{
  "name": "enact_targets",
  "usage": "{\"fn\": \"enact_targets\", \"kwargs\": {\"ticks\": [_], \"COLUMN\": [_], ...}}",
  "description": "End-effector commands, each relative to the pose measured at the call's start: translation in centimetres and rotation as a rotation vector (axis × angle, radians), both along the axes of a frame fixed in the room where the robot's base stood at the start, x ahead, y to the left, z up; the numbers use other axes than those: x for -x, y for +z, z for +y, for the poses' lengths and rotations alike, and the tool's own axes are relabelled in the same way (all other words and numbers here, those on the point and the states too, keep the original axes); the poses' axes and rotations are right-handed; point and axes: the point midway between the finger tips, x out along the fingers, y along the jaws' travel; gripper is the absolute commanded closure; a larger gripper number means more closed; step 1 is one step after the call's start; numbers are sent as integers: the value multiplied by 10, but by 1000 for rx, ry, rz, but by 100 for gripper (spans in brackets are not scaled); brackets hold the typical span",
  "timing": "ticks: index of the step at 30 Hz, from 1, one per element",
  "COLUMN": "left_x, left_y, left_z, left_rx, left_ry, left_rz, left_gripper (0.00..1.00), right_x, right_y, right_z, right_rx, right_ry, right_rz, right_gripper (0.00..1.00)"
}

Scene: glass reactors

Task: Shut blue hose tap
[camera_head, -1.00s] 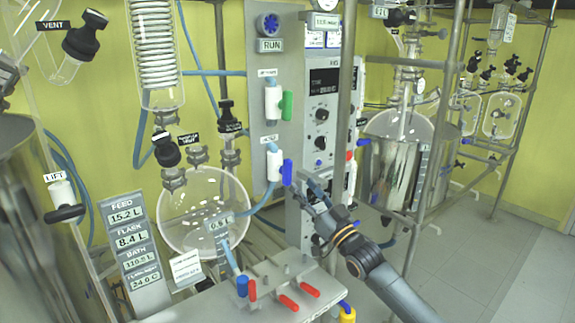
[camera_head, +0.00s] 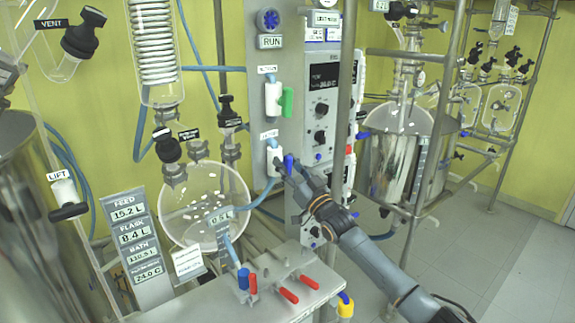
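The blue hose tap is a white tap body (camera_head: 274,160) low on the grey panel under the RUN knob. A blue hose joins it from below. Its blue handle (camera_head: 289,162) is on the right side of the body, with its lower part hidden by my gripper. My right gripper (camera_head: 287,171) comes in from the lower right, with its fingertips at the handle. The fingers overlap the handle in view, so I cannot tell whether they touch it or are closed on it. My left gripper is not in view.
A similar tap with a green handle (camera_head: 287,101) is just above on the same panel. A metal post (camera_head: 342,110) stands close to the right of my gripper. Below is a metal bench (camera_head: 215,303) with red and blue handles. A round glass flask (camera_head: 190,205) is at the left.

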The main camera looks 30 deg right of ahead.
Motion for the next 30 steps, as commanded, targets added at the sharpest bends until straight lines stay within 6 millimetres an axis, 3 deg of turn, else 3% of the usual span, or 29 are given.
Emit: {"fn": "enact_targets", "kwargs": {"ticks": [1, 4, 30], "left_x": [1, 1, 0], "left_y": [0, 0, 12], "left_z": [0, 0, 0], "left_rx": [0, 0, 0], "left_ry": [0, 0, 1], "left_rz": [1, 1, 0], "left_gripper": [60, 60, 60], "right_x": [0, 0, 0], "right_y": [0, 0, 1], "right_z": [0, 0, -1], "right_rx": [0, 0, -133], "right_ry": [0, 0, 0], "right_rz": [0, 0, 11], "right_gripper": [81, 100, 100]}}
